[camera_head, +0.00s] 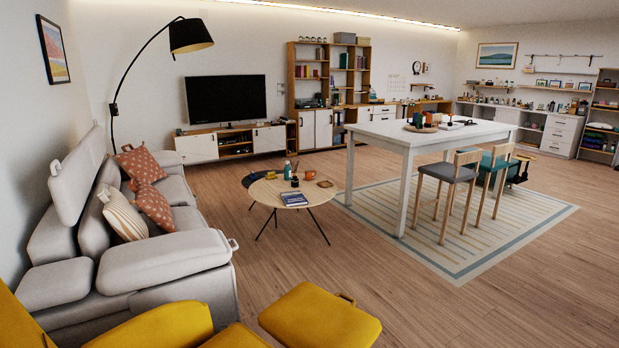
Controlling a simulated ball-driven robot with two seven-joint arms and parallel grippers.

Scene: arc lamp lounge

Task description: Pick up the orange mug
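A small orange mug (310,175) stands on the round wooden coffee table (268,192) in the middle of the room, near the far right part of its top. A flat orange-brown piece (325,184) lies on the table beside it. A teal bottle (287,170), a small dark object (295,182) and a dark blue book (293,199) are also on this table. Another small orange item (436,118) is among things on the tall white table; it is too small to tell what it is. Neither of my grippers is in view.
A grey sofa (165,255) is at the left, with yellow seats (320,318) in front. The tall white table (400,136) with stools (447,176) stands on a striped rug (430,240). The wooden floor (370,270) between is clear.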

